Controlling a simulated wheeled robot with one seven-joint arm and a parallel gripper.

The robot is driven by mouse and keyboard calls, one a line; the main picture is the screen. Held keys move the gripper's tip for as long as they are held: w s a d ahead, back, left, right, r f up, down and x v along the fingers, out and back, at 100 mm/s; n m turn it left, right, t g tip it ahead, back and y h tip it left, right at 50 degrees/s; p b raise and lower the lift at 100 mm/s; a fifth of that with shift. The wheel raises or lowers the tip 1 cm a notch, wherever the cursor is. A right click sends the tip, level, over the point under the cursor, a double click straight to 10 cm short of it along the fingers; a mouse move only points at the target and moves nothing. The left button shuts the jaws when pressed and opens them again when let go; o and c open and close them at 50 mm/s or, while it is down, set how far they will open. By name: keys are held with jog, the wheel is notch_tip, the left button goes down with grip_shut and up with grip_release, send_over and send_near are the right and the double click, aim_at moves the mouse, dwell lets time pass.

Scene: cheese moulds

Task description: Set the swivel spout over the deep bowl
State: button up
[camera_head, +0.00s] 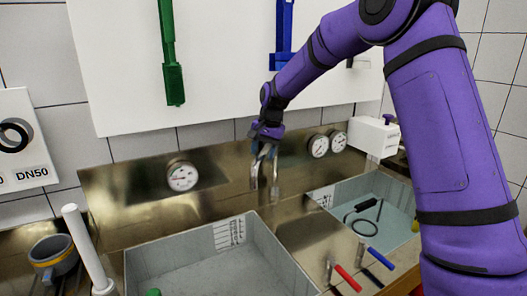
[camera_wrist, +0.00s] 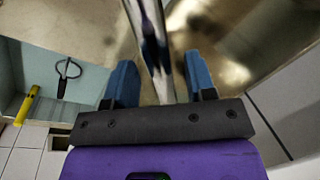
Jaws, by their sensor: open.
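The swivel spout (camera_head: 254,172) is a shiny metal pipe at the metal back panel, between the two bowls. In the wrist view the spout (camera_wrist: 153,40) runs between my two blue fingers. My gripper (camera_head: 264,150) is open, with its fingers on either side of the pipe; in the wrist view my gripper (camera_wrist: 160,85) shows no clear grip on it. The left bowl (camera_head: 280,252) is large and grey with a marked scale inside and looks like the deep one. The spout's tip is partly confused with reflections, so I cannot tell exactly where it points.
A right bowl (camera_head: 330,197) holds a dark looped tool (camera_head: 364,212). Red (camera_head: 348,278) and blue (camera_head: 381,258) handled taps stand in front. Gauges (camera_head: 182,176) sit on the back panel. A white post (camera_head: 86,245) and a grey cup (camera_head: 54,258) stand at left.

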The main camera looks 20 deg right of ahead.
grip_shut()
jog(key=s+d+n+g, duration=0.2)
jog(key=d+n, duration=0.7)
jog(key=d, duration=0.6)
jog(key=w+d+n+g, duration=0.1)
jog(key=w+d+n, duration=0.8)
jog(key=d, duration=0.1)
jog(key=shift+d+n+h, duration=0.4)
grip_release()
